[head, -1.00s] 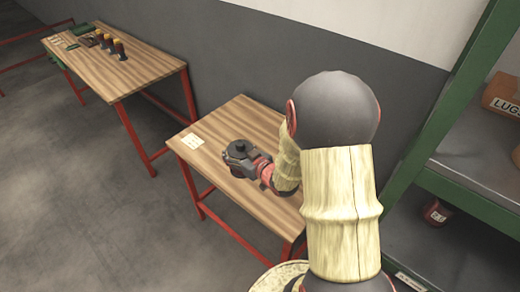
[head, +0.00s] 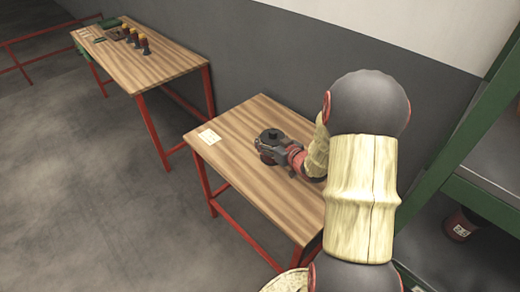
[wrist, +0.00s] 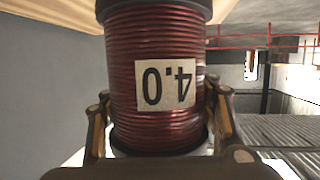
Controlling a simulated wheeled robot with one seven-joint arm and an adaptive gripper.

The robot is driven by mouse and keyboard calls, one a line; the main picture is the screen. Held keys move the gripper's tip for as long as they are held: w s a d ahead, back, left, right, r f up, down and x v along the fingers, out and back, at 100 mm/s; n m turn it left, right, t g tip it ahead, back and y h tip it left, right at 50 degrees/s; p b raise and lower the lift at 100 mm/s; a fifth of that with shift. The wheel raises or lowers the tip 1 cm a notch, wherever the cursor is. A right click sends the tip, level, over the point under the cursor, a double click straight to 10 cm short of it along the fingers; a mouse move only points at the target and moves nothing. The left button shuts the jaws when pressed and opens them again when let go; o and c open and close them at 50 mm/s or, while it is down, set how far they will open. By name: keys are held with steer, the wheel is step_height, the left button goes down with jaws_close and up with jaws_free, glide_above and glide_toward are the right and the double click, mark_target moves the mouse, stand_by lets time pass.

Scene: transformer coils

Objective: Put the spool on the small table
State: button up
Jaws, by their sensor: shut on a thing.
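The spool (wrist: 155,95) is wound with dark red wire and has dark flanges and a white "4.0" label, upside down in the wrist view. My gripper (wrist: 158,122) is shut on it, one finger on each side. In the head view the spool (head: 270,136) shows as a dark round top at my gripper (head: 272,150), over the middle of the small table (head: 232,125). It looks upright. I cannot tell whether its lower flange touches the wood.
A white card (head: 209,137) lies at the small table's left end. A green-framed shelf (head: 460,130) stands close at right. The small table's top is otherwise clear.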

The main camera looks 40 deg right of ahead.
steer(key=shift+w+d+f+b, duration=0.15)
steer(key=shift+w+f+b, duration=0.75)
steer(key=shift+f, duration=0.65)
steer(key=shift+w+d+f+b, duration=0.2)
steer(key=shift+w+f+b, duration=0.35)
steer(key=shift+w+f, duration=0.75)
steer(key=shift+w+d+f+b, duration=0.15)
steer(key=shift+w+f+b, duration=0.65)
steer(key=shift+f, duration=0.95)
steer(key=shift+f, duration=0.15)
steer(key=o, duration=1.9)
steer(key=shift+o, duration=0.5)
